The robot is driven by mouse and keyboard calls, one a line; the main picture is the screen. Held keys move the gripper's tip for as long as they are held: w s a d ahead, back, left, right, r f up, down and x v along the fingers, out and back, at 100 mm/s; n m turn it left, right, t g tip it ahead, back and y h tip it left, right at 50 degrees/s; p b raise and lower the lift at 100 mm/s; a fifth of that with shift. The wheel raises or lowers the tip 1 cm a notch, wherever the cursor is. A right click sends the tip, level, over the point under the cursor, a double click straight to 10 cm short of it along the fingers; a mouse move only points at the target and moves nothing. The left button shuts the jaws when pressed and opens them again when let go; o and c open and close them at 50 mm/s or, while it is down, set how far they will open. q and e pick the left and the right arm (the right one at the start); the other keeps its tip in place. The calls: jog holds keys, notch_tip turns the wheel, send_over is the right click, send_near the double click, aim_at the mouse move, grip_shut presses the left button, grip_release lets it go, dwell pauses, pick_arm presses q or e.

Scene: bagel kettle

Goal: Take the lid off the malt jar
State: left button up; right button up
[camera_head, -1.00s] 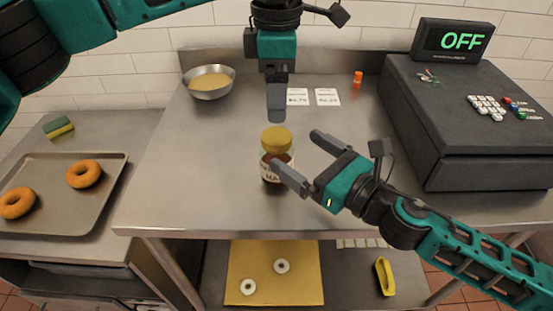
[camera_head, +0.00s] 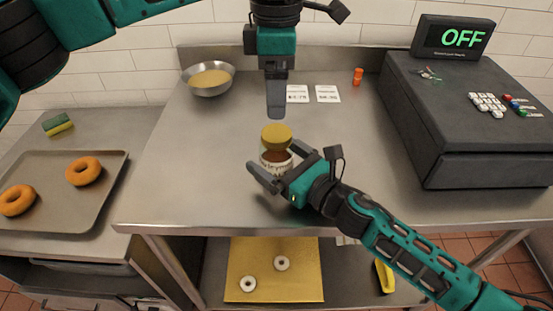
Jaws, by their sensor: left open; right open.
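The malt jar (camera_head: 277,158) stands upright near the front middle of the steel table, with its yellow lid (camera_head: 276,133) on top. My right gripper (camera_head: 281,161) is open, its fingers on either side of the jar's body below the lid. I cannot tell whether the fingers touch the jar. They hide the lower part of the jar. My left gripper (camera_head: 276,101) points down above and just behind the lid. Its fingers overlap from this angle, and it holds nothing that I can see.
A metal bowl (camera_head: 208,91) stands at the back left of the table (camera_head: 190,190). A dark cash register (camera_head: 480,130) fills the right side. An orange bottle (camera_head: 357,76) and two price cards (camera_head: 328,93) are at the back. A bagel tray (camera_head: 50,215) lies on the left counter.

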jog(key=shift+w+a, duration=0.25)
jog(key=shift+w, duration=0.05)
jog(key=shift+c, duration=0.2)
